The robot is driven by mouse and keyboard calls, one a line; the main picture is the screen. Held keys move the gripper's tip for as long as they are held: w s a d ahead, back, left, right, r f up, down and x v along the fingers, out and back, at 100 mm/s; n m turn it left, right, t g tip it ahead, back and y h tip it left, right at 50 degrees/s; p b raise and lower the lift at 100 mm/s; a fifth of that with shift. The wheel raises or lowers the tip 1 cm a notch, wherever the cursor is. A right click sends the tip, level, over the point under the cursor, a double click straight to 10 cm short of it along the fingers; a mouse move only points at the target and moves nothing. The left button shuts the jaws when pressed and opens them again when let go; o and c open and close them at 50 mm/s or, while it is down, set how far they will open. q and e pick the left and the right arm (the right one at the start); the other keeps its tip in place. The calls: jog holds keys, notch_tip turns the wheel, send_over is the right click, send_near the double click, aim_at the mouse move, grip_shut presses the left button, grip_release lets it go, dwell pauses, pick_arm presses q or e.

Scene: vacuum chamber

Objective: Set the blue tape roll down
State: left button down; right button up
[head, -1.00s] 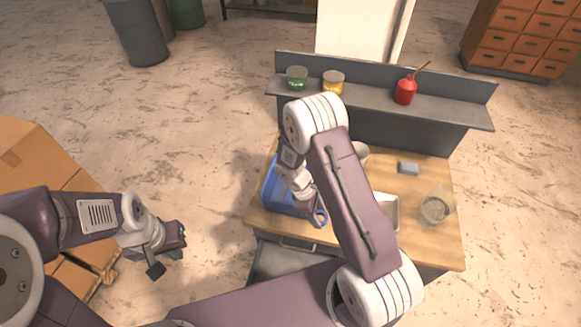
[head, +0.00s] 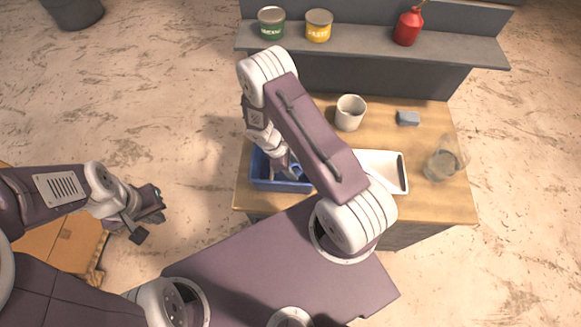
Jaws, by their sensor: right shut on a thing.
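My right gripper (head: 284,170) reaches down over the blue bin (head: 262,178) on the wooden workbench (head: 440,202). It is shut on the blue tape roll, which is hard to make out now against the blue of the bin and behind my gripper and arm. I cannot tell whether the roll touches the bin floor. My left gripper (head: 148,216) is open and empty, out to the left of the bench above the floor.
A white tray (head: 392,160) sits right of the bin, partly behind my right arm. A mug (head: 350,113), a grey block (head: 408,118) and a glass jar (head: 440,165) stand on the bench. A green can (head: 271,23), a yellow can (head: 318,26) and a red oil can (head: 408,28) stand on the shelf (head: 370,50).

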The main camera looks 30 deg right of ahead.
jog(key=shift+w+f, duration=0.15)
jog(key=shift+f, duration=0.25)
jog(key=f, duration=0.2)
jog(key=f+p, duration=0.1)
jog(key=shift+s+f, duration=0.35)
jog(key=shift+s, duration=0.05)
jog(key=shift+w+f, duration=0.25)
jog(key=shift+f+b, duration=0.15)
jog(key=shift+b, duration=0.15)
jog(key=o, duration=1.3)
jog(key=shift+s, duration=0.15)
jog(key=shift+r, duration=0.25)
